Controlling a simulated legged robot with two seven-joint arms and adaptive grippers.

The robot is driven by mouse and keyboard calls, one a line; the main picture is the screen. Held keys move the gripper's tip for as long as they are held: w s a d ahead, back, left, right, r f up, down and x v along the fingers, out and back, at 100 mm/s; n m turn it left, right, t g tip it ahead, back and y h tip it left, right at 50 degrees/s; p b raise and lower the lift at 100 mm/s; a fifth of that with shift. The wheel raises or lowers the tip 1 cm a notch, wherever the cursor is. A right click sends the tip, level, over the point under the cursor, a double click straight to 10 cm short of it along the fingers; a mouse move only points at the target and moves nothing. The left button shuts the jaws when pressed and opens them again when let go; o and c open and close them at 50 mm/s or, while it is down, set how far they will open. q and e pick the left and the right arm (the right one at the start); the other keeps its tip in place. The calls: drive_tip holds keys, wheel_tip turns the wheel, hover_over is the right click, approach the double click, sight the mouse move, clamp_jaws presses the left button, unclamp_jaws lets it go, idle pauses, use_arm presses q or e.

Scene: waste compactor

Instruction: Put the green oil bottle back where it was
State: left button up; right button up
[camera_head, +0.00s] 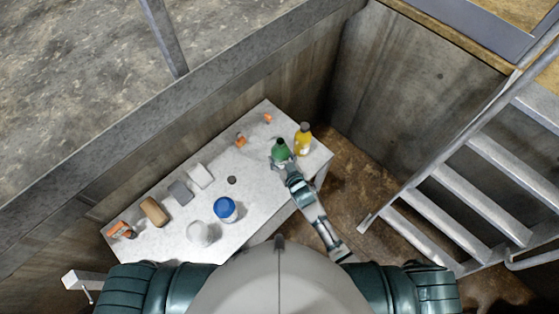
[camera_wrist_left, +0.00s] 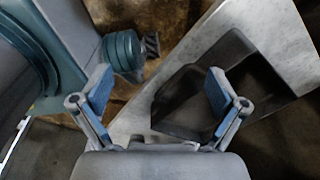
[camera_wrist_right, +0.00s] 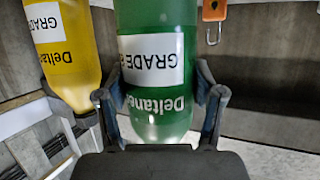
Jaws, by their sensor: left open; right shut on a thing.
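The green oil bottle (camera_head: 281,149) is at the right part of the white table (camera_head: 262,190) in the head view. My right gripper (camera_head: 284,163) is shut on it. In the right wrist view the green bottle (camera_wrist_right: 157,70) stands between the two fingers of my right gripper (camera_wrist_right: 160,105), its labels upside down in the picture. I cannot tell whether its base touches the table. My left gripper (camera_wrist_left: 158,95) is open and empty in the left wrist view, with the table edge (camera_wrist_left: 135,115) and a dark shape beyond it. The left gripper is not visible in the head view.
A yellow bottle (camera_head: 303,138) stands close right of the green one; it also shows in the right wrist view (camera_wrist_right: 62,50). Orange items (camera_head: 240,139), a dark disc (camera_head: 232,180), a blue-topped container (camera_head: 225,208), a white container (camera_head: 201,233) and blocks (camera_head: 180,192) are on the table. Stairs (camera_head: 470,190) stand right.

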sight(283, 162)
drive_tip(key=shift+w+d, duration=0.1)
drive_tip(key=shift+w, duration=0.1)
drive_tip(key=shift+d+f, duration=0.2)
drive_tip(key=shift+f, duration=0.45)
drive_tip(key=shift+d+f, duration=0.15)
drive_tip(key=shift+f, duration=0.9)
drive_tip(key=shift+a, duration=0.4)
drive_tip(key=o, duration=1.5)
drive_tip(key=shift+a+f, duration=0.15)
drive_tip(key=shift+d, duration=0.35)
drive_tip(key=shift+s+d, duration=0.2)
drive_tip(key=shift+s, duration=0.05)
use_arm(q)
drive_tip(key=shift+d+r, duration=0.3)
drive_tip(key=shift+d, duration=0.4)
use_arm(e)
drive_tip(key=v, duration=1.1)
drive_tip(key=shift+s+r, duration=0.2)
drive_tip(key=shift+s, duration=0.1)
use_arm(q)
drive_tip(key=shift+a, duration=0.1)
